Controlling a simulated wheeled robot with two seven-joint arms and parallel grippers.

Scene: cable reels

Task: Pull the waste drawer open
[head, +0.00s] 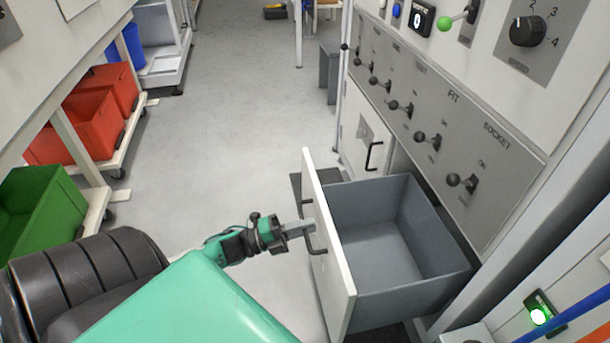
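The waste drawer (390,246) is a grey open-topped box with a white front panel (329,247). It stands pulled well out from the cabinet on the right, and its inside looks empty. A dark handle (309,236) sits on the outer face of the front panel. My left gripper (304,226) is at this handle, its fingertips beside or around the bar. I cannot tell whether the fingers are closed on it. My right gripper is out of view.
The cabinet panel (420,95) above the drawer carries several switches and a knob (528,31). A white door with a black handle (374,156) is behind the drawer. Red crates (75,130) and a green crate (42,207) stand at left. The middle floor (225,120) is clear.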

